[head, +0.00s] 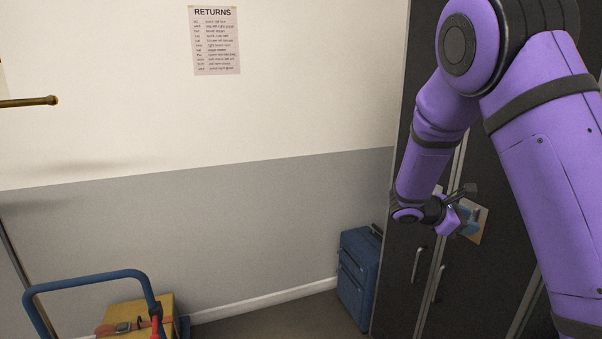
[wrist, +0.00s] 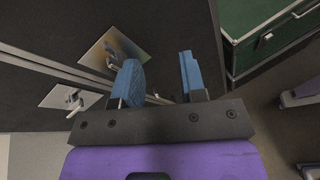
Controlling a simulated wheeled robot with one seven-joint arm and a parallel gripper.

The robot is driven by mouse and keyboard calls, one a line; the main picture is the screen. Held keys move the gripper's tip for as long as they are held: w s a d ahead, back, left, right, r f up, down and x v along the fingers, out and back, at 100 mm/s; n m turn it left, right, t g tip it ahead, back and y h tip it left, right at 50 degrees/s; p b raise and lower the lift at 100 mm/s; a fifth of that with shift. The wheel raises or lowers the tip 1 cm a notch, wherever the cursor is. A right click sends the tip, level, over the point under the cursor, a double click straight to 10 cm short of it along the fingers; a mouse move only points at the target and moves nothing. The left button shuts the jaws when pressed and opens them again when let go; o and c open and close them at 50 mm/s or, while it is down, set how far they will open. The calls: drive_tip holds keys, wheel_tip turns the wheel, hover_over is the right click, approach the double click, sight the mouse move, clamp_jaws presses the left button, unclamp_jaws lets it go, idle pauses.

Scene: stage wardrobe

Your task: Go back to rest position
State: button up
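My purple arm reaches down from the upper right in the head view, and my gripper (head: 464,206) is beside the dark cabinet (head: 405,200). In the wrist view my gripper (wrist: 165,80) has two blue fingers standing apart with a clear gap between them. Nothing shows between the fingers. A metal latch plate (wrist: 73,97) with a small lever is on the cabinet left of the fingers. A second plate (wrist: 95,52) is partly hidden behind the left finger. In the head view a plate (head: 482,226) shows just behind my gripper.
The cabinet has vertical bar handles (head: 417,264). A blue suitcase (head: 358,278) stands against the wall left of it. A blue-railed trolley (head: 90,280) with a yellow case (head: 135,312) is at lower left. A green case (wrist: 268,30) is right of the fingers. A brass rail (head: 28,102) juts in at left.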

drive_tip(key=s+a+r+m+t+y, duration=0.1)
drive_tip(key=s+a+r+m+y, duration=0.2)
drive_tip(key=s, duration=0.8)
drive_tip(key=s+a+r+m+t+y, duration=0.1)
drive_tip(key=s+a+r+m+y, duration=0.3)
drive_tip(key=s, duration=0.7)
drive_tip(key=s+a+r+m+t+y, duration=0.2)
drive_tip(key=s+a+r+m+y, duration=0.2)
drive_tip(key=s+r+m+y, duration=0.3)
drive_tip(key=s+r+m, duration=0.1)
drive_tip(key=s+r, duration=0.2)
drive_tip(key=s, duration=0.1)
